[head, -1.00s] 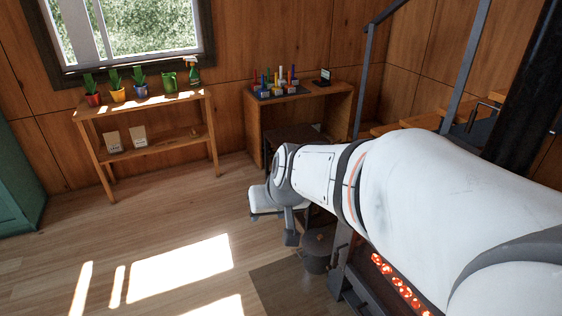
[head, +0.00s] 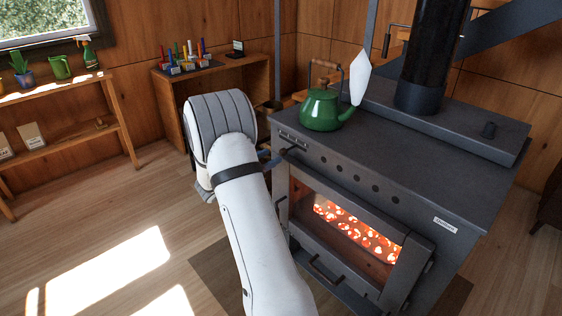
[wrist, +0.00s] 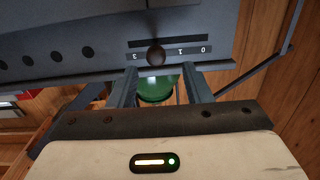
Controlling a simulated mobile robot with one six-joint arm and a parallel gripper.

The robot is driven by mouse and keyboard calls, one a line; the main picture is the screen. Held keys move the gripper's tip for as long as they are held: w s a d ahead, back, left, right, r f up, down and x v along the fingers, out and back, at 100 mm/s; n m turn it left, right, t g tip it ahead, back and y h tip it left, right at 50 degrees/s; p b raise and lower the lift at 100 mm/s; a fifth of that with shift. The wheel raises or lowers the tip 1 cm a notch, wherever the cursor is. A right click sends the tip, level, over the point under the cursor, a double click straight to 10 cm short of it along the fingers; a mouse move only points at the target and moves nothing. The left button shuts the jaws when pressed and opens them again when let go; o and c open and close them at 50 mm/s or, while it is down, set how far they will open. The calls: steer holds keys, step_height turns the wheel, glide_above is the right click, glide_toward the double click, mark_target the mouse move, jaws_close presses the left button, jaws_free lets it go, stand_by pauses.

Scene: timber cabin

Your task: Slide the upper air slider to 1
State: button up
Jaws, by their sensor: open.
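The upper air slider shows in the wrist view as a round dark knob (wrist: 156,55) on a dark slot in the stove front. The marks 3, 1 and 0 look upside down. The knob sits between the 3 and the 1. My gripper (wrist: 160,71) is open, with one finger to each side of the knob and just below it in the picture; contact cannot be told. In the head view the slider plate (head: 291,139) is at the stove's upper left front corner. My arm mostly hides the gripper there; a bluish finger (head: 272,160) shows close to the stove.
The black stove (head: 440,165) has glowing embers behind its door glass (head: 350,230). A green kettle (head: 322,110) stands on top; its green body also shows beyond my fingers in the wrist view (wrist: 156,90). Shelves stand at the left wall, and the floor at left is clear.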

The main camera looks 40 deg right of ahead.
mark_target(281, 153)
steer(key=shift+s+d+f+g, duration=0.2)
steer(key=shift+d+g, duration=0.1)
steer(key=shift+d, duration=0.1)
steer(key=d, duration=0.2)
steer(key=d+b, duration=0.1)
steer(key=d, duration=0.4)
steer(key=shift+w+d, duration=0.1)
steer(key=shift+w, duration=0.15)
steer(key=shift+r, duration=0.1)
jaws_close()
